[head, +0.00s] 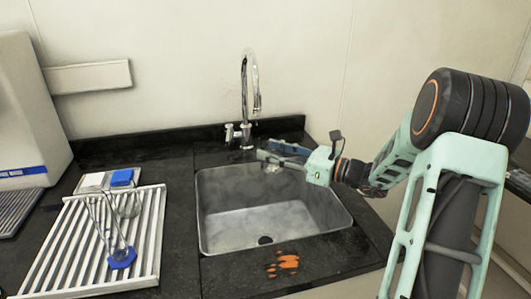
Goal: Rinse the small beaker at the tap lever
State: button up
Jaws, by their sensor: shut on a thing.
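The tap (251,95) is a chrome gooseneck behind the sink, and its lever (229,133) sits low on the left of its base. My gripper (268,160) reaches in from the right, at the sink's back edge, to the right of the tap's base. It is shut on a small, clear glass thing (272,168), which I take for the small beaker. The fingers and the distance hide most of its shape. The held thing is over the back part of the sink, apart from the lever.
The steel sink (225,222) is empty, with a dark drain. Orange stains (284,265) mark the front counter.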

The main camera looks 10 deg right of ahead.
jog(key=shift+s, duration=2.2)
jog(key=s+r+p, duration=0.4)
jog(key=s, duration=0.1)
jog(key=shift+p, duration=0.35)
jog(key=shift+w+d, duration=0.1)
jog(key=d+f+m+t+h, duration=0.4)
jog(key=f+m+t+h, duration=0.1)
jog(key=h, duration=0.3)
jog(key=shift+w+d+f+m+t+h, duration=0.35)
jog(key=shift+f+m, duration=0.25)
jog(key=shift+m, duration=0.2)
